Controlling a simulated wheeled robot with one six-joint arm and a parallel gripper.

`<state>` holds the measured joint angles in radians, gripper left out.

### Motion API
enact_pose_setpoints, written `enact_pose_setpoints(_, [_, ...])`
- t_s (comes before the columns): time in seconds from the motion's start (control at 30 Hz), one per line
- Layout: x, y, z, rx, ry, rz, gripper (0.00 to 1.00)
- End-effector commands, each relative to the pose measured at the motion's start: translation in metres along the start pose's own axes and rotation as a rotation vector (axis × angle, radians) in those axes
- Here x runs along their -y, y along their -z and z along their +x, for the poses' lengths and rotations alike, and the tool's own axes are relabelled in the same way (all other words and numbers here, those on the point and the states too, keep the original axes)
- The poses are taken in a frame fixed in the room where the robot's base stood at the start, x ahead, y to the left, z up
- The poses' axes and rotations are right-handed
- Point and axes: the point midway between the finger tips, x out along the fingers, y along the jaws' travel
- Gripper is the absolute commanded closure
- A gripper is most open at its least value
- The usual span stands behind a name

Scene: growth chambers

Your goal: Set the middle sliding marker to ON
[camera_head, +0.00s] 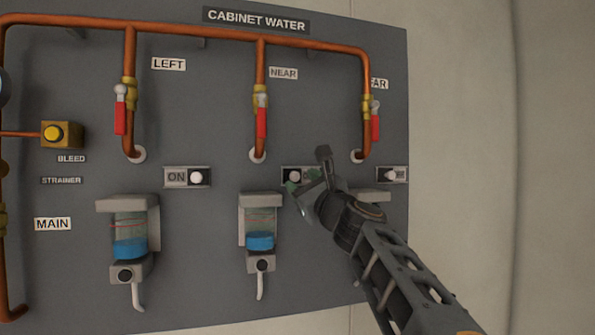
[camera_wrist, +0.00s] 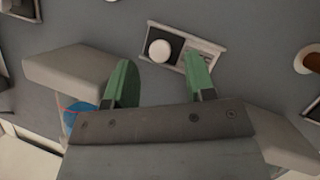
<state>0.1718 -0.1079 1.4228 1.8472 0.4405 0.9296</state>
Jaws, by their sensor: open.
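The middle sliding marker (camera_head: 285,175) is a pale framed slot below the NEAR pipe. Its round white knob (camera_head: 295,176) sits toward the left of the slot, and lettering to its right is mostly hidden by my gripper (camera_head: 303,181). In the wrist view the knob (camera_wrist: 160,50) lies just beyond and between the green fingertips of my gripper (camera_wrist: 159,63). Worn lettering shows on the plate right of it, too small to read. My gripper is open and empty, and I cannot tell whether a finger touches the marker.
The left marker (camera_head: 177,177) shows ON with its knob at the right. Red valve handles (camera_head: 262,122) hang above. A dispenser with blue liquid (camera_head: 260,241) stands below the middle marker.

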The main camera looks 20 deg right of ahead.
Motion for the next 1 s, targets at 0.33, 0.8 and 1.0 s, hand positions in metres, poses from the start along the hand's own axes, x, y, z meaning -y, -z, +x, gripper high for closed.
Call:
enact_pose_setpoints(0.33, [0.000,0.000,0.030,0.000,0.000,0.000,0.50])
enact_pose_setpoints(0.8, [0.000,0.000,0.031,0.000,0.000,-0.001,0.62])
enact_pose_setpoints(1.0, [0.000,0.000,0.031,0.000,0.000,-0.001,0.82])
